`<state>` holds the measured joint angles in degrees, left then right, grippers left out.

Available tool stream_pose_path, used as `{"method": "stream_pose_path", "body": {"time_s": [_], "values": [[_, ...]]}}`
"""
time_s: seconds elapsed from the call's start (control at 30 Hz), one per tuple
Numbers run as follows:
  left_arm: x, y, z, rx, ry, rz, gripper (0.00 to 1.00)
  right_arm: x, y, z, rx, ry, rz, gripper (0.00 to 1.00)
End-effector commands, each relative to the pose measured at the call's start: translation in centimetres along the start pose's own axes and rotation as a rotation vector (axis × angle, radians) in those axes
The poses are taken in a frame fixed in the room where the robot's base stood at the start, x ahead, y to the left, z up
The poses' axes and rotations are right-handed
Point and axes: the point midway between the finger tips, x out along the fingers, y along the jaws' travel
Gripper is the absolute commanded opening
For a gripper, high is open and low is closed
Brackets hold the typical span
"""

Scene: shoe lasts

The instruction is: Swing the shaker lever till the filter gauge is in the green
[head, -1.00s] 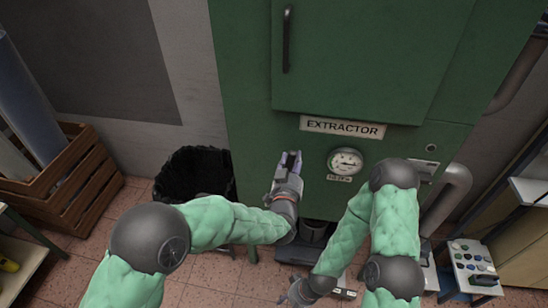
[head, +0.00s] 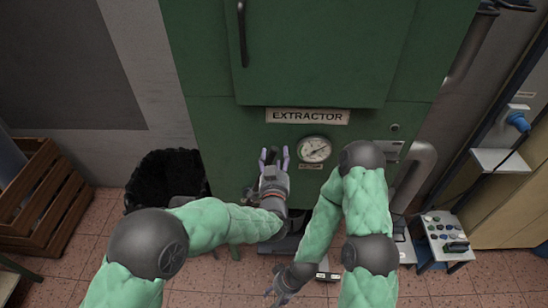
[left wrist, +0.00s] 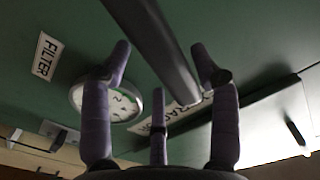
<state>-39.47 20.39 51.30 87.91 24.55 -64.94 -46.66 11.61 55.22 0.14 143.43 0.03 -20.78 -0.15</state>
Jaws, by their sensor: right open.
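The green extractor cabinet (head: 215,100) carries a round white filter gauge (head: 314,150), with its dark needle slanting up and right; its colour zones are too small to read. The gauge also shows in the left wrist view (left wrist: 124,106), partly behind a finger. My left gripper (head: 273,157) is raised in front of the cabinet, left of the gauge. Its fingers are spread, and a dark bar, apparently the shaker lever (left wrist: 160,45), runs between them with no clear grip. My right gripper (head: 284,284) is open and empty, low near the floor.
A black-lined bin (head: 165,178) stands left of the cabinet, and a wooden crate (head: 45,205) farther left. A small stand with a control panel (head: 445,236) is at right. A grey pipe (head: 415,175) runs beside the cabinet.

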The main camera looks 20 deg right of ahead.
Motion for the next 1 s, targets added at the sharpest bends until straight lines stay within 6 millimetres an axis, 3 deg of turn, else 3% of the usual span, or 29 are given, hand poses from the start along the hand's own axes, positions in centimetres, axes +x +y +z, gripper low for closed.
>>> {"method": "stream_pose_path", "body": {"time_s": [0.37,0.8,1.0], "values": [[-0.8,-0.1,-0.1,-0.004,0.001,-0.003,0.62,0.0,0.0,0.0,0.000,0.000,0.000,0.52],[-8.8,0.0,-0.1,-0.003,0.002,-0.001,0.62,0.0,0.0,0.0,0.000,0.000,0.000,0.52],[-11.2,0.0,-0.1,-0.002,0.001,0.000,0.62,0.0,0.0,0.0,0.000,0.000,0.000,0.52]]}}
